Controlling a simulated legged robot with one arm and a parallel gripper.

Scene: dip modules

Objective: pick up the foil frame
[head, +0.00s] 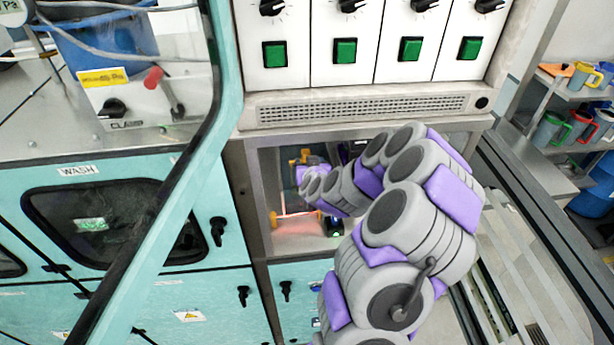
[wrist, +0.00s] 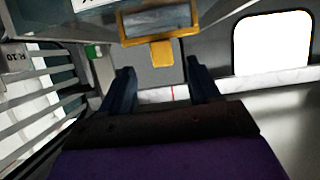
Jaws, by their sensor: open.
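A yellow-orange frame (wrist: 158,22) with a short tab (wrist: 162,53) pointing down shows at the top of the wrist view; I take it for the foil frame. In the head view, a small yellow part (head: 302,157) shows inside the recess, but I cannot tell if it is the same thing. My gripper (wrist: 160,75) is open, with two dark blue fingers spread apart. The tab appears between and beyond the fingertips, and nothing is held. In the head view my arm reaches into the recess, and its fingertips are too small to make out.
The recess (head: 262,190) has a metal rim close around my arm. Slatted rails (wrist: 40,115) stand at left in the wrist view, and a bright window (wrist: 272,42) is at right. A control panel (head: 375,45) with green switches is above the recess. Teal cabinets (head: 190,300) stand at left.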

